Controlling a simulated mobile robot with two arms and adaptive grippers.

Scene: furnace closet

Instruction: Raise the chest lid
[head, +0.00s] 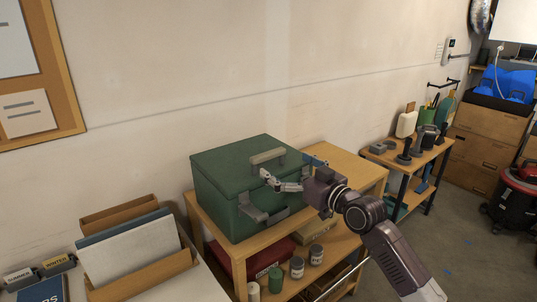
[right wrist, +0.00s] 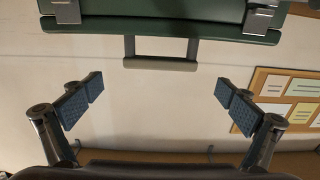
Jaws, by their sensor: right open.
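The green chest (head: 225,185) stands on a wooden table, and its lid looks down. A pale grey handle (head: 267,156) sits on top of the lid, and a metal fitting (head: 263,214) is on the front. In the right wrist view a grey bar handle (right wrist: 160,64) projects from the green chest edge (right wrist: 160,30), between two metal fittings. My right gripper (head: 292,173) is open and empty at the chest's right side, near the lid. Its two padded fingers stand wide apart in the wrist view (right wrist: 157,103), with the handle ahead between them, apart from both. My left gripper is out of view.
The table top (head: 340,172) is bare to the right of the chest. Jars (head: 297,267) and a red box stand on the shelf below. A file holder (head: 135,255) is at the front left. The wall is close behind the chest.

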